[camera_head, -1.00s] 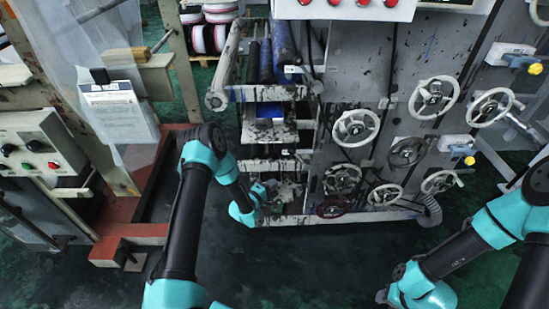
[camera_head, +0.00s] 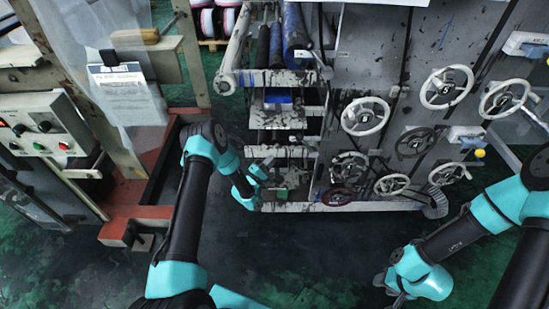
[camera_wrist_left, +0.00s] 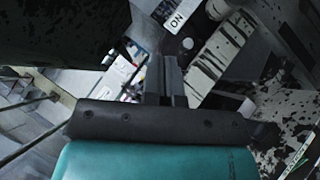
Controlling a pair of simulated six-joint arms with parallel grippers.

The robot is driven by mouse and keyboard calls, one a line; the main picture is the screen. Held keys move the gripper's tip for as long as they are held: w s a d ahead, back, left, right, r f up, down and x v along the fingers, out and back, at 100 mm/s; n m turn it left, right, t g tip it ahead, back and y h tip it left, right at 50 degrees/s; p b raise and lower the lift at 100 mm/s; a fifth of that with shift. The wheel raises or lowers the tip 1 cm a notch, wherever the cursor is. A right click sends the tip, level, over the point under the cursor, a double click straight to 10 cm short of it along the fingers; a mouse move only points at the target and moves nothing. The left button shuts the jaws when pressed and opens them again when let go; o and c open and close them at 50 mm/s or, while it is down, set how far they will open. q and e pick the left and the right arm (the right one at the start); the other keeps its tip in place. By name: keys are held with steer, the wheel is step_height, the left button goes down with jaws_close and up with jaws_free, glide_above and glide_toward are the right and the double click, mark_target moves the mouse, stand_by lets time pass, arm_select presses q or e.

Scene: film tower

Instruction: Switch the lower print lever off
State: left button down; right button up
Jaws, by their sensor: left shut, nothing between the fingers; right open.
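My left gripper (camera_head: 262,171) is at the low front of the printing machine, beside its lower frame bars. In the left wrist view its fingers (camera_wrist_left: 164,68) are together with nothing between them. Just past the fingertips is a small round pale knob (camera_wrist_left: 187,43), next to a white "ON" label (camera_wrist_left: 177,20). The knob may be the lower print lever's end; its shaft and exact position are not clear. I cannot tell whether the fingers touch it. My right gripper (camera_head: 388,287) is open and empty low at the right, far from the machine's rollers.
Several handwheels (camera_head: 447,87) cover the machine's right panel. A yellow knob (camera_head: 479,153) sticks out at the right. A control box (camera_head: 42,130) and a red base frame (camera_head: 133,215) stand at the left. The dark green floor (camera_head: 300,260) in front is clear.

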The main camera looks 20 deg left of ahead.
mark_target(307, 145)
arm_select(q)
steer(key=w+d+r, duration=0.5)
steer(key=w+d, duration=0.1)
steer(key=w, duration=0.2)
steer(key=shift+w+d, duration=0.15)
steer(key=shift+w, duration=0.05)
steer(key=shift+r, duration=0.2)
